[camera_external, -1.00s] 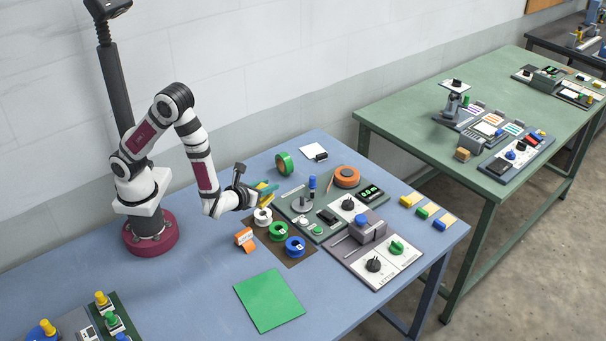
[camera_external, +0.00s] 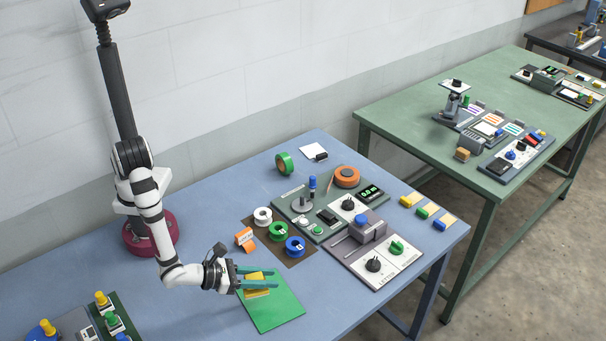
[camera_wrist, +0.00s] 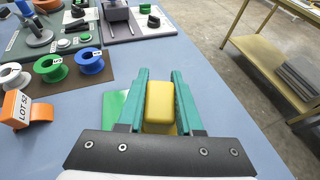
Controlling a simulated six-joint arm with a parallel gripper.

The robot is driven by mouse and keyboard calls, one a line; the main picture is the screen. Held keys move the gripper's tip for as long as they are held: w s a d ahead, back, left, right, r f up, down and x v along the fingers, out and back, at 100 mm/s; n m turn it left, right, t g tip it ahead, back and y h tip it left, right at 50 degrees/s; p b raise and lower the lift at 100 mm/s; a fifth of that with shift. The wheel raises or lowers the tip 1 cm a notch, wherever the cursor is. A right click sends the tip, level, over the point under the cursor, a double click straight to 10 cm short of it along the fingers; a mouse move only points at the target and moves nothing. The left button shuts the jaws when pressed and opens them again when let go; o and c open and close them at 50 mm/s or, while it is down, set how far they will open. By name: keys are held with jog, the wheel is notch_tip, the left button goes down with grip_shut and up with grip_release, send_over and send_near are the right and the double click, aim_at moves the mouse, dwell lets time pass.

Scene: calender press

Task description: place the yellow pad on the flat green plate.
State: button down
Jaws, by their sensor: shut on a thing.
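The yellow pad (camera_external: 256,292) is between the teal fingers of my gripper (camera_external: 276,278), which is shut on it. In the wrist view, the yellow pad (camera_wrist: 160,104) shows as a rounded block between the two fingers of my gripper (camera_wrist: 160,80). The flat green plate (camera_external: 276,315) lies on the blue table, below the pad and the fingers. Part of the green plate (camera_wrist: 114,104) shows left of the fingers in the wrist view; the rest is hidden. I cannot tell whether the pad touches the plate.
An orange "LOT 52" sign (camera_external: 245,238) and white, green and blue spools (camera_external: 279,232) stand behind the plate. A grey press panel (camera_external: 374,258) is to the right. The blue table (camera_external: 200,325) is clear left of the plate.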

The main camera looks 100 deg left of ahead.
aim_at(279, 296)
jog(key=shift+w+a+f, duration=0.5)
jog(key=shift+w, duration=0.15)
jog(key=shift+w+a+f, duration=0.45)
jog(key=shift+w, duration=0.15)
notch_tip(279, 296, down, 4)
jog(key=shift+w+a+f, duration=0.1)
jog(key=shift+f, duration=0.15)
jog(key=c, duration=0.6)
grip_release()
